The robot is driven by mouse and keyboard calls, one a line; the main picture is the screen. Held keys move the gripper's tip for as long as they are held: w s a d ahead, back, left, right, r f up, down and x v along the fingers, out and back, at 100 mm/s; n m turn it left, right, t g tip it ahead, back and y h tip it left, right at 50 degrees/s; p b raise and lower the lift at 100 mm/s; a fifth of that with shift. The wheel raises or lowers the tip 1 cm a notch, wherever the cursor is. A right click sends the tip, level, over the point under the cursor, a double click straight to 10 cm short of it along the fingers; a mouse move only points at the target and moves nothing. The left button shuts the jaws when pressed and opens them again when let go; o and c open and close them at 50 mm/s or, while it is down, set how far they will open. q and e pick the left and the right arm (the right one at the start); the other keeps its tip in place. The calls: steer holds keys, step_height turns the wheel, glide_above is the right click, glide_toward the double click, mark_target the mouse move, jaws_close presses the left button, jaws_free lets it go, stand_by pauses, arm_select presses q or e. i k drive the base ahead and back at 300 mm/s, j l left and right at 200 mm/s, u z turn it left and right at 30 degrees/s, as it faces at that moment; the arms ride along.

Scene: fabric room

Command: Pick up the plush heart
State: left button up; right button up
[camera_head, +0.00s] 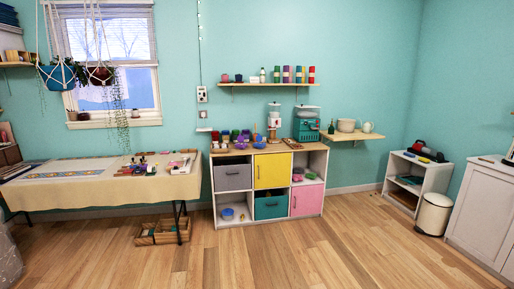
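I cannot make out a plush heart in the head view; many small things are too small to tell apart. Neither of my grippers is in view. A table with a beige cloth (90,190) stands at the left, with small items (137,166) on its right half. A cube shelf (237,211) stands against the wall in the middle, with colourful items on top. A low white shelf (440,177) at the right carries a red and dark item (420,146) whose shape is unclear.
A wooden crate (163,232) sits on the floor under the table's right end. A white bin (434,214) stands beside a white cabinet (482,216) at the right. Hanging plants (60,76) are at the upper left. The wooden floor (290,258) in front is clear.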

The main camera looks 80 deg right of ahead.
mark_target(241, 146)
steer(key=z, duration=2.7)
